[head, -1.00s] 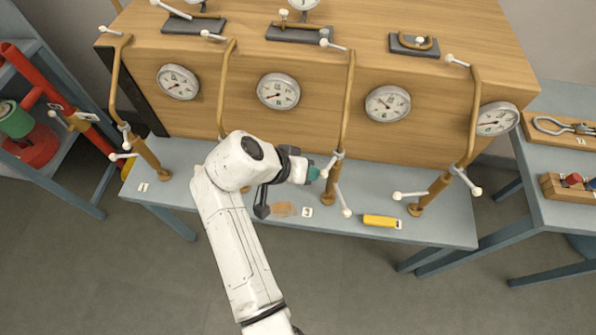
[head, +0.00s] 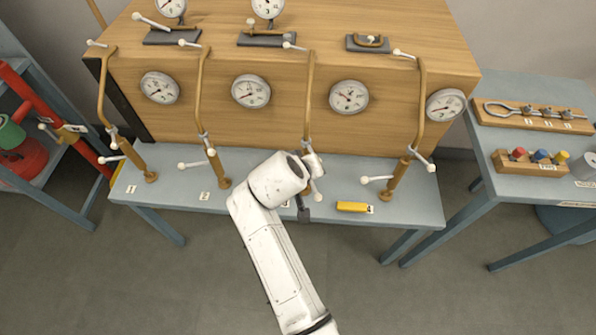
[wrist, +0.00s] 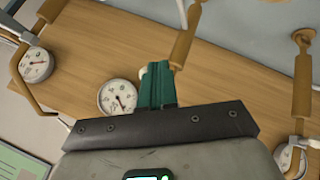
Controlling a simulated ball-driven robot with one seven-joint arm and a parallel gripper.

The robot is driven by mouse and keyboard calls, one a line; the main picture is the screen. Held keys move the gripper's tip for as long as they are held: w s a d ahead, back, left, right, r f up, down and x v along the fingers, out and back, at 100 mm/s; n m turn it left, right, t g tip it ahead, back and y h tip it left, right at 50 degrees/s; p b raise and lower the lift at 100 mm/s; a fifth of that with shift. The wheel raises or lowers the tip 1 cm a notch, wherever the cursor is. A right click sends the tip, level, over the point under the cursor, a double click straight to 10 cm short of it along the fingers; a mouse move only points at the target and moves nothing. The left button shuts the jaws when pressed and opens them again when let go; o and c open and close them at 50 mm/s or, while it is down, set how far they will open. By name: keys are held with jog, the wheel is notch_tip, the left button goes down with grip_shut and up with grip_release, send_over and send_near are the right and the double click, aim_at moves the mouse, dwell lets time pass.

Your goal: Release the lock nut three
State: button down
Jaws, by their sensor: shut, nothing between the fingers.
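The third brass pipe (head: 309,95) runs down the front of the wooden cabinet. Its lower end, with the lock nut, is mostly hidden behind my wrist. White ball-ended lever parts (head: 317,196) show beside the wrist, but I cannot tell which fitting they belong to. In the wrist view, my gripper (wrist: 158,68) has its green fingers together and empty. The fingertips overlap a brass pipe (wrist: 184,44) in the picture; I cannot tell whether they touch it. A white lever (wrist: 193,15) shows just above the fingers.
Neighbouring pipes stand left (head: 199,95) and right (head: 421,100), with protruding white levers. A yellow block (head: 353,207) lies on the blue-grey bench (head: 250,205). A side table (head: 520,135) with tool racks stands at right.

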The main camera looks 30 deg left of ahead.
jog(key=shift+w+d, duration=0.45)
jog(key=shift+d, duration=0.35)
